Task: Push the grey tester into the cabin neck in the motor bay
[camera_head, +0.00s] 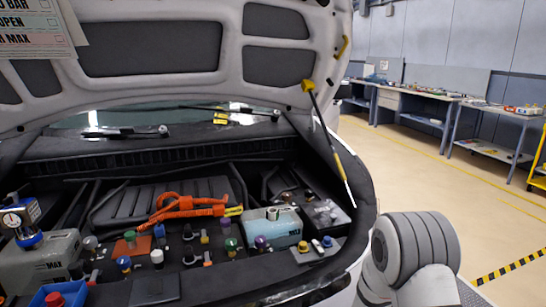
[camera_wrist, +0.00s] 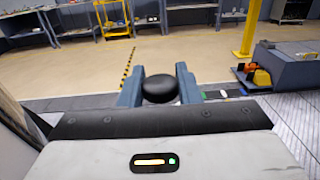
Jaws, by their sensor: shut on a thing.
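In the wrist view my gripper (camera_wrist: 160,80) has its two blue fingers closed on a black round-topped thing (camera_wrist: 160,89). Its lower part is hidden, so I cannot tell whether it is the grey tester. In the head view the gripper is out of sight. The motor bay (camera_head: 150,190) lies open. A pale blue tank (camera_head: 270,233) marked MAX has a small neck (camera_head: 272,213) on top. A grey tank (camera_head: 50,262), also marked MAX, carries a gauge with a blue body (camera_head: 20,218) at far left. I cannot read which neck is the cabin one.
The raised hood (camera_head: 185,75) hangs over the bay, with a yellow-ended prop (camera_head: 325,130) at its right. Orange cables (camera_head: 185,207) and several coloured caps crowd the bay. A blue bin (camera_head: 68,292) stands front left. Open floor (camera_head: 430,180) and workbenches (camera_head: 440,105) are at right.

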